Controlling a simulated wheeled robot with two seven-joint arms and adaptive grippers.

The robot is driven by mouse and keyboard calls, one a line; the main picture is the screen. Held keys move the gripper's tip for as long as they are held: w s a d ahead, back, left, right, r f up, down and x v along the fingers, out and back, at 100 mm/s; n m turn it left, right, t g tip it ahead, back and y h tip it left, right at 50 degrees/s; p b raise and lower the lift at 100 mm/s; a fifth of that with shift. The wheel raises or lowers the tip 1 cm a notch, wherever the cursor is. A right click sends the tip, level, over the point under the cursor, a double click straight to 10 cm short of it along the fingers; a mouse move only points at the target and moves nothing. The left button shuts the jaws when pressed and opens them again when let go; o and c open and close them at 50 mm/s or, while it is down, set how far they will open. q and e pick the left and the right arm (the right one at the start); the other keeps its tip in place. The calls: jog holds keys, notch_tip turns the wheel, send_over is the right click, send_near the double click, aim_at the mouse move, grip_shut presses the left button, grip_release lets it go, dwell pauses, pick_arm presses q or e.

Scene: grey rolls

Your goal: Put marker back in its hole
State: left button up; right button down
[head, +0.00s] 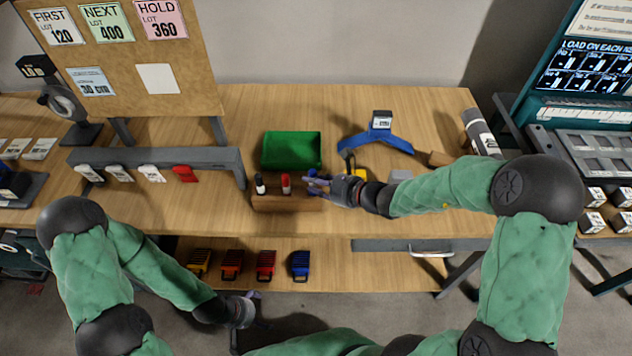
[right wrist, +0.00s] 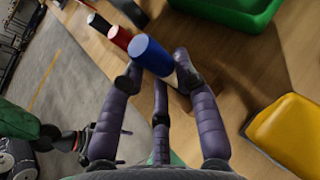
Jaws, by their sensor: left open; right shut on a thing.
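A wooden marker block (head: 284,204) sits near the front edge of the bench. A black marker (head: 260,184) and a red marker (head: 286,184) stand upright in it. My right gripper (head: 318,182) is at the block's right end. It is shut on the blue marker (right wrist: 152,55), in line with the red (right wrist: 120,37) and black (right wrist: 97,22) ones. The fingers hide the blue marker's lower end, so I cannot tell whether it is in a hole. My left gripper (head: 250,297) is open and empty, low in front of the bench.
A green bin (head: 291,150) stands just behind the block. A blue stand (head: 375,140) is behind that gripper. A grey rail with tags (head: 150,157) is at left.

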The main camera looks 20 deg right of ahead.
jog(key=shift+f+b, duration=0.75)
jog(key=shift+f, duration=0.2)
jog(key=c, duration=0.9)
grip_release()
jog(key=shift+o, duration=0.2)
notch_tip(320, 180, up, 10)
